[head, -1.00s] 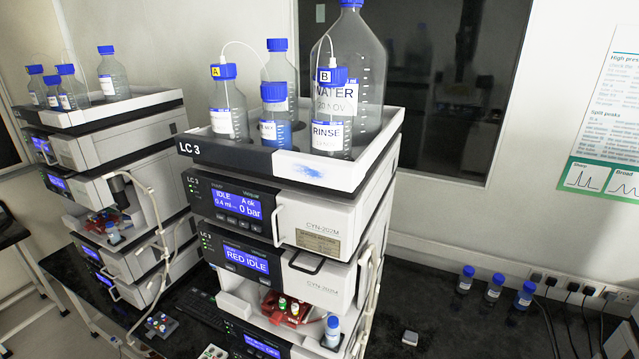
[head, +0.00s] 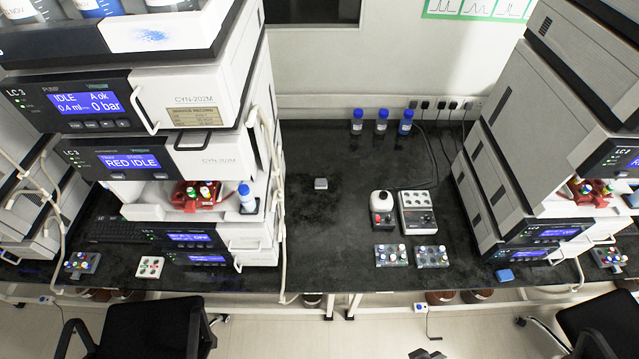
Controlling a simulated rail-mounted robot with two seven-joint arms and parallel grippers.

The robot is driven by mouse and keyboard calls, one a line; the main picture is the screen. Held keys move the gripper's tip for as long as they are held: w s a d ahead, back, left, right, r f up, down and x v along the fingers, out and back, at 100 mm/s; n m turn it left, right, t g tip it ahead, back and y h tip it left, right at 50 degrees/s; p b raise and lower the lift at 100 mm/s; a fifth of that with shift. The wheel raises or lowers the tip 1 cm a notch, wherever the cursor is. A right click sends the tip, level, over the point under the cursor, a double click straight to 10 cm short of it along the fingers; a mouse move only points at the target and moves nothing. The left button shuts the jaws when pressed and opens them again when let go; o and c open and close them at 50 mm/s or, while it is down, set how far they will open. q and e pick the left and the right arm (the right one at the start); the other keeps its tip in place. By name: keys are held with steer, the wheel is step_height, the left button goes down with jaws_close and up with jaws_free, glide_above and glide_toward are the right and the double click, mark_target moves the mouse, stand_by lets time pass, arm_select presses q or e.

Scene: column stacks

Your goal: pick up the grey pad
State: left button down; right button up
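A small grey pad (head: 321,183) lies flat on the black bench top (head: 330,235), right of the LC 3 stack. Nothing covers it and bare bench surrounds it. My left gripper is not in view. A small dark part (head: 427,354) shows at the bottom edge, well below and to the right of the pad. It looks like the tip of my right gripper, but too little shows to tell whether it is open or shut.
The LC 3 stack (head: 200,110) with hanging tubing stands left. Blue-capped bottles (head: 381,122) stand behind. Another stack (head: 530,150) is further right. Chairs (head: 140,328) stand in front.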

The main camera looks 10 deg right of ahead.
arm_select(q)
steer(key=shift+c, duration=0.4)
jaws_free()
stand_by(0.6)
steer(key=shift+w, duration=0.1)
